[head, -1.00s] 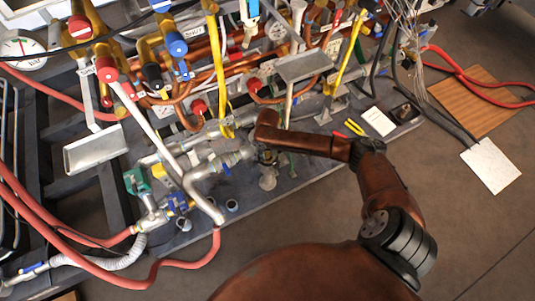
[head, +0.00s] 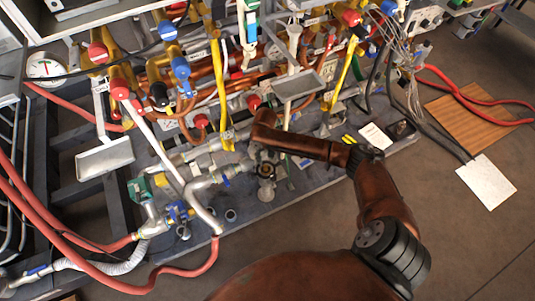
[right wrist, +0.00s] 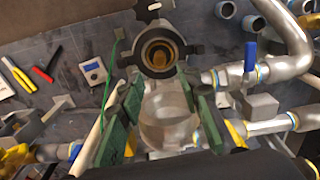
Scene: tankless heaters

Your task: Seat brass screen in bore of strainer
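The strainer (head: 266,186) stands on the bench just below my right gripper in the head view. In the right wrist view the strainer (right wrist: 136,58) has a dark collar facing the camera. A brass-coloured ring, apparently the brass screen (right wrist: 159,52), shows inside the bore; its depth cannot be told. My right gripper (right wrist: 160,78) has its green fingers apart just beside the collar, with no brass part between them. A clear rounded body (right wrist: 168,118) shows between the fingers; whether they touch it is unclear. The right fingers are mostly hidden in the head view. My left gripper is not in view.
Silvery pipes (head: 205,200) with blue-handled valves stand close left of the strainer. A hanging grey tray (head: 298,85) and a yellow pipe (head: 220,85) rise behind. Pliers (right wrist: 18,74) and a white card (head: 375,136) lie on the bench.

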